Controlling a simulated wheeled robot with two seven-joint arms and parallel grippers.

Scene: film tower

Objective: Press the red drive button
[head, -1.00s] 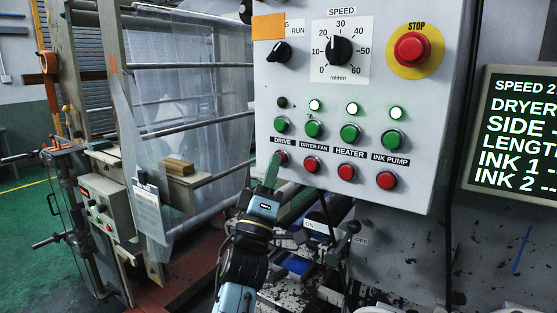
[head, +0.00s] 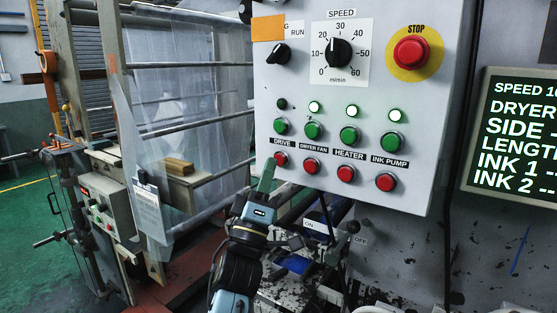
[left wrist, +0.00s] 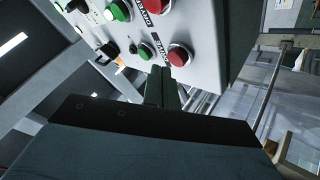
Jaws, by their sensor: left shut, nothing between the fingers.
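The red drive button (head: 281,159) is the leftmost of the lower row on the grey control panel (head: 420,185), under the DRIVE label. It also shows in the left wrist view (left wrist: 179,56), just beyond the fingertips. My left gripper (head: 266,172) is shut and empty. Its green fingers point up just left of and below the button, with a small gap in the head view. The green drive button (head: 281,126) sits above the label, and the small lamp (head: 282,104) over it is dark. My right gripper is not in view.
Other red and green buttons, three lit lamps, a speed dial (head: 339,52) and a red STOP button (head: 411,52) share the panel. A display (head: 515,130) stands right. Clear film (head: 185,100) hangs left. A small lever (head: 350,230) stands below the panel.

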